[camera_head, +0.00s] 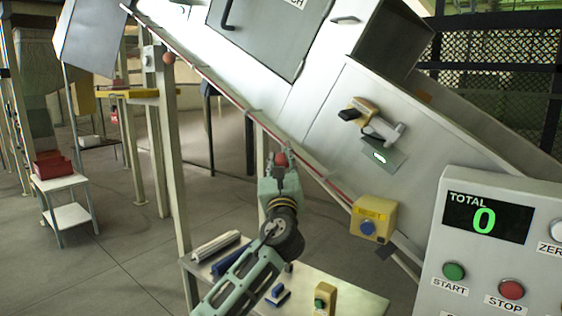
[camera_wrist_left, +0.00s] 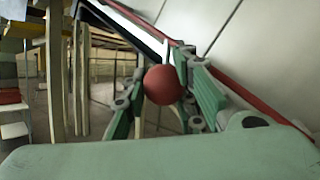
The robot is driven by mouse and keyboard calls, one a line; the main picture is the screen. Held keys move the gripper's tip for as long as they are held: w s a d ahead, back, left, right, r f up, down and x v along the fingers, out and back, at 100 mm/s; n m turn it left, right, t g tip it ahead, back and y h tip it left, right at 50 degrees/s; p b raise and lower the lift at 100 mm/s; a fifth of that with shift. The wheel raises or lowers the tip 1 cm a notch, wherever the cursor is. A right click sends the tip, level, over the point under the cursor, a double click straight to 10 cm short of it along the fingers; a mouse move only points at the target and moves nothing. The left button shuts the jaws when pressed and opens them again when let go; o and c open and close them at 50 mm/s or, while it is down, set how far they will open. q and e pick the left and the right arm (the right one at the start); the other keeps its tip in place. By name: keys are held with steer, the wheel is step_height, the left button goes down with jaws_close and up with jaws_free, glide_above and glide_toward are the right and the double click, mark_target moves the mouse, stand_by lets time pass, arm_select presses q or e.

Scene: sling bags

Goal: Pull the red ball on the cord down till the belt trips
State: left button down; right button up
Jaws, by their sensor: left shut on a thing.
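The red ball (camera_head: 281,159) sits at the tip of my left gripper (camera_head: 280,165), beside the sloping conveyor edge. In the left wrist view the red ball (camera_wrist_left: 162,85) is between the two green fingers of my left gripper (camera_wrist_left: 160,92), which is shut on it. A red cord (camera_head: 318,177) runs along the sloping edge of the conveyor just behind the gripper. The cord's join to the ball is hard to make out. My right gripper is in neither view.
A yellow box with a blue button (camera_head: 373,218) is at the conveyor's lower edge. A control panel (camera_head: 480,270) at right reads TOTAL 0. A low table (camera_head: 345,290) with small items stands below my arm. Open floor (camera_head: 110,250) lies to the left.

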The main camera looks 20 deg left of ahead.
arm_select(q)
steer(key=shift+a+f, duration=0.1)
steer(key=shift+a, duration=0.05)
step_height(320, 180, down, 4)
steer(key=shift+f+b, duration=0.1)
steer(key=shift+b, duration=1.15)
steer(key=c, duration=1.8)
jaws_free()
steer(key=shift+c, duration=0.2)
steer(key=o, duration=0.3)
steer(key=shift+s+a, duration=0.15)
steer(key=shift+s, duration=0.05)
steer(key=v, duration=1.2)
steer(key=shift+r, duration=0.25)
